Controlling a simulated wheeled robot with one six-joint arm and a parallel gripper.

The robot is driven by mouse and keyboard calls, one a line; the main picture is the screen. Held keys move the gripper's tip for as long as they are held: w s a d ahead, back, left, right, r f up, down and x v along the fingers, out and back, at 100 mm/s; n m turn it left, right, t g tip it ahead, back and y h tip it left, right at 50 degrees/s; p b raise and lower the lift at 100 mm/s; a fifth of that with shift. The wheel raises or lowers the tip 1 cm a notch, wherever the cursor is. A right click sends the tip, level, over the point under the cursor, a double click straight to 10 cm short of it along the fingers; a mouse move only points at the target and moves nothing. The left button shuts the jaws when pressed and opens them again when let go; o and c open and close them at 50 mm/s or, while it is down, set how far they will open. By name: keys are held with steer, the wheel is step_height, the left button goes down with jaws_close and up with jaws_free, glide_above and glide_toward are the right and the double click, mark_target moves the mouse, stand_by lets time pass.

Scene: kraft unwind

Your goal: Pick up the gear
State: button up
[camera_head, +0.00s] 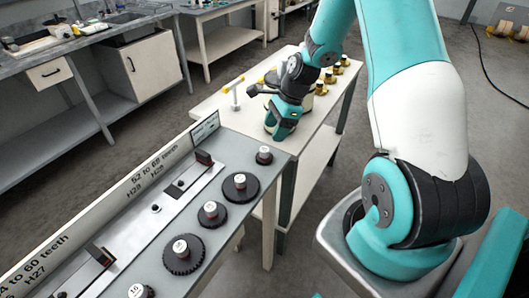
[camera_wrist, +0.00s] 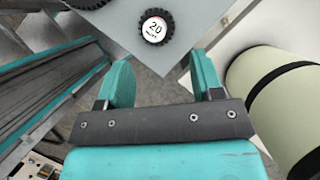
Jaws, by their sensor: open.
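Several dark toothed gears lie on the grey table in the head view. The smallest one (camera_head: 264,156) is near the table's far right corner, with larger gears (camera_head: 241,186) (camera_head: 211,214) (camera_head: 184,254) in a row toward the front. In the wrist view, a small black gear with a white label reading 20 (camera_wrist: 155,27) lies near the table corner, ahead of the fingertips. My gripper (camera_wrist: 160,75) is open with nothing between its teal fingers. In the head view, my gripper (camera_head: 277,130) is just beyond the smallest gear, apart from it.
The grey table (camera_head: 222,157) carries a long rail fixture (camera_head: 150,208) and a lettered back panel (camera_head: 165,160). Beyond it, a white table (camera_head: 215,105) holds several yellow-and-black parts (camera_head: 338,68). A pale green roll with a dark band (camera_wrist: 280,85) is at right in the wrist view.

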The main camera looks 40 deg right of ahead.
mark_target(265, 149)
steer(key=x, duration=0.2)
steer(key=shift+a+f, duration=0.2)
steer(key=shift+f, duration=0.2)
steer(key=x, duration=0.1)
steer(key=p+x, duration=0.2)
steer(key=x, duration=0.1)
steer(key=shift+s+a, duration=0.2)
steer(key=shift+a, duration=0.15)
steer(key=shift+w+a+f+p, duration=0.15)
steer(key=shift+f+p, duration=0.15)
steer(key=shift+f, duration=0.2)
steer(key=c, duration=1)
